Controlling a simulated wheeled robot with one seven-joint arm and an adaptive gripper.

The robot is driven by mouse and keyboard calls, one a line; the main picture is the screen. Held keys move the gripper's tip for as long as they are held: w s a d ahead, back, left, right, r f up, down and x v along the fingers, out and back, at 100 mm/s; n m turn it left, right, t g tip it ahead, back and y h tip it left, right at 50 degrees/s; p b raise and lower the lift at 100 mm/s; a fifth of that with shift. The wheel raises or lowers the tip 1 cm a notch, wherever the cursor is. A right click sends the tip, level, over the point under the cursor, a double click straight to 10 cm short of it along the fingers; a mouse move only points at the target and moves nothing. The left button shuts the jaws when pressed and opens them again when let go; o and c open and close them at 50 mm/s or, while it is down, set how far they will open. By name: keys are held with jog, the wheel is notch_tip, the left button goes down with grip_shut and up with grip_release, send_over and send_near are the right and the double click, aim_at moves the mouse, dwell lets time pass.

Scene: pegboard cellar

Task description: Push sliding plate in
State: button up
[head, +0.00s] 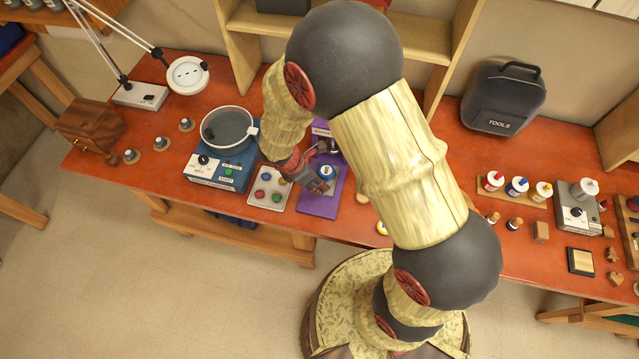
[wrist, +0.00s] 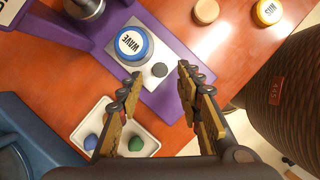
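The purple press (head: 318,207) stands on the orange bench, left of centre in the head view; its purple base (wrist: 178,38) fills the upper middle of the wrist view. A silver sliding plate (wrist: 133,58) lies on this base. It carries a blue-rimmed disc marked WAVE (wrist: 134,44) and a small dark knob (wrist: 159,70). My gripper (wrist: 158,78) is open and empty, its fingertips apart on either side of the plate's near end, close to the knob. I cannot tell if they touch anything. In the head view my gripper (head: 303,163) partly covers the press.
A white tray (head: 287,199) with coloured discs sits left of the press. A blue machine with a bowl (head: 228,128) stands farther left. Loose round pieces, one marked SUN (wrist: 268,12), lie right of the press.

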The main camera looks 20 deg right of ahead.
jog(key=shift+x, duration=1.45)
jog(key=shift+c, duration=0.8)
jog(key=c, duration=0.7)
grip_shut()
